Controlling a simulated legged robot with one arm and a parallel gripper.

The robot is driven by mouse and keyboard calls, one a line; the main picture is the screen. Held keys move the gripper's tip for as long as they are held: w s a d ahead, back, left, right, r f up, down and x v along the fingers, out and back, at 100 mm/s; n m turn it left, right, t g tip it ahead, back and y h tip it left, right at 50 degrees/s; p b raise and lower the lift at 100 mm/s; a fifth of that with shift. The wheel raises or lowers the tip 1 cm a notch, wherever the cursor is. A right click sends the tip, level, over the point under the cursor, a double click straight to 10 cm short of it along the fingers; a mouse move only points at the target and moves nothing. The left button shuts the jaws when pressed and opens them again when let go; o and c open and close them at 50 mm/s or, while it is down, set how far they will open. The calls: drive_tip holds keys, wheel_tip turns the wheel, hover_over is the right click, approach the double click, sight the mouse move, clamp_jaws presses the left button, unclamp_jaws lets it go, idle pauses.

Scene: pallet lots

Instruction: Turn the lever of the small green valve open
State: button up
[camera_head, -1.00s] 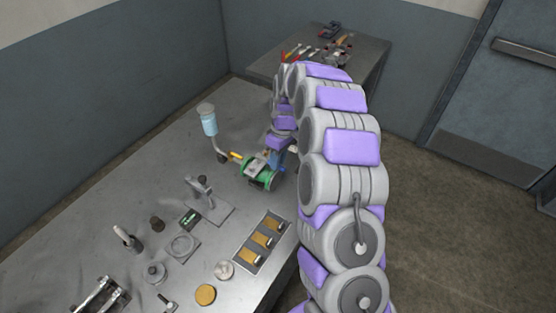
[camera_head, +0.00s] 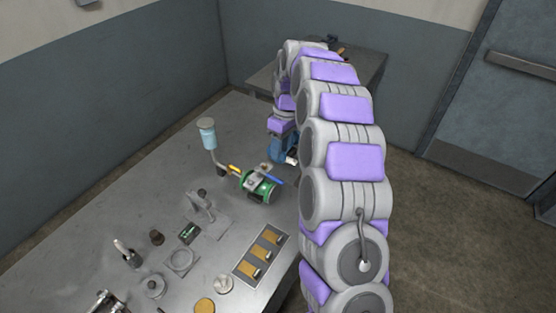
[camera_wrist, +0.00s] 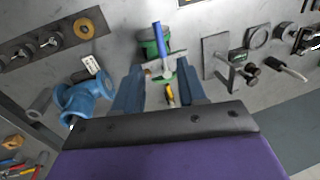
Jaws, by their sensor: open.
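The small green valve (camera_head: 258,188) sits on the steel table, and its blue lever (camera_head: 273,180) sticks out to the right over the body. The lever seems to run roughly along the valve body. In the wrist view the green valve (camera_wrist: 150,46) and blue lever (camera_wrist: 160,40) lie ahead of my gripper (camera_wrist: 160,72). My gripper is open, its two dark fingers apart, with nothing held between them. In the head view the fingers are mostly hidden by my arm, which comes in above and right of the valve.
A blue flanged fitting (camera_wrist: 84,97) with a white tag stands close beside my gripper.

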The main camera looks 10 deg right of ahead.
wheel_tip(320, 180, up, 6)
drive_tip(key=w+d, duration=0.1)
drive_tip(key=shift+r+p, duration=0.2)
drive_tip(key=shift+p, duration=0.15)
drive_tip(key=s+a+r+m, duration=0.2)
drive_tip(key=s+r, duration=0.1)
drive_tip(key=s, duration=0.7)
drive_tip(key=s+a+r+m, duration=0.1)
drive_tip(key=s+a+r, duration=0.15)
drive_tip(key=s, duration=0.75)
drive_tip(key=s+d+f+m+b, duration=0.1)
drive_tip(key=s+f+m, duration=0.1)
drive_tip(key=s, duration=1)
drive_tip(key=s+d+f+m+h, duration=0.1)
drive_tip(key=s+f+m, duration=0.2)
drive_tip(key=s, duration=0.9)
drive_tip(key=shift+d+f+h+b, duration=0.25)
drive_tip(key=shift+f+h+b, duration=0.05)
drive_tip(key=shift+b, duration=0.05)
drive_tip(key=shift+w, duration=0.1)
drive_tip(key=shift+c, duration=0.3)
